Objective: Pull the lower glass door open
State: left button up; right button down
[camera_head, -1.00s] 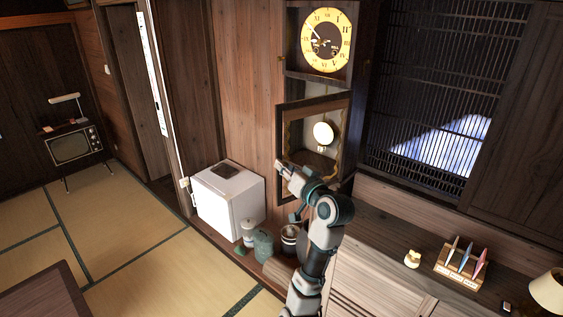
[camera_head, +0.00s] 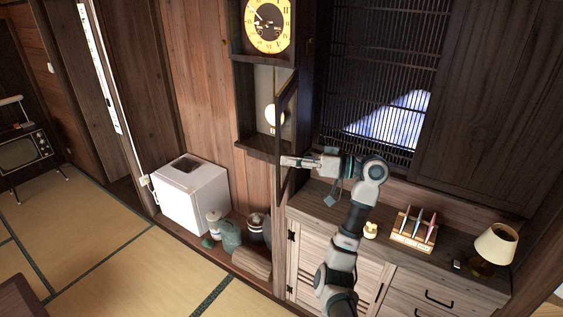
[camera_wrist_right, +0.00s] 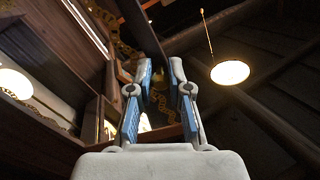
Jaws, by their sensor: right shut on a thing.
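The wall clock's lower glass door (camera_head: 285,112) is a dark wooden frame. It stands swung out from the case, seen nearly edge-on in the head view. The lower compartment (camera_head: 243,95) is open to view, with the round pale pendulum (camera_head: 270,117) inside, partly covered by the door. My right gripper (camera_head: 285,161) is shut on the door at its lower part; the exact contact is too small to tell. In the right wrist view my gripper's fingers (camera_wrist_right: 160,68) point up at the dark door frame (camera_wrist_right: 140,28). My left gripper is out of view.
The clock dial (camera_head: 267,25) is above. Below the clock are a white box-like fridge (camera_head: 192,197) and several jars (camera_head: 230,235). The cabinet top to the right holds a pen rack (camera_head: 413,232), a small yellow item (camera_head: 370,229) and a lamp (camera_head: 496,245).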

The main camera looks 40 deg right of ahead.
jog(key=shift+s+d+r, duration=0.15)
jog(key=shift+d, duration=0.1)
jog(key=c, duration=1.2)
grip_release()
jog(key=shift+o, duration=0.6)
jog(key=shift+w+d, duration=0.15)
jog(key=shift+w, duration=0.05)
jog(key=v, duration=1.2)
jog(key=shift+d+f, duration=0.25)
jog(key=shift+a, duration=0.2)
jog(key=shift+w+r, duration=0.1)
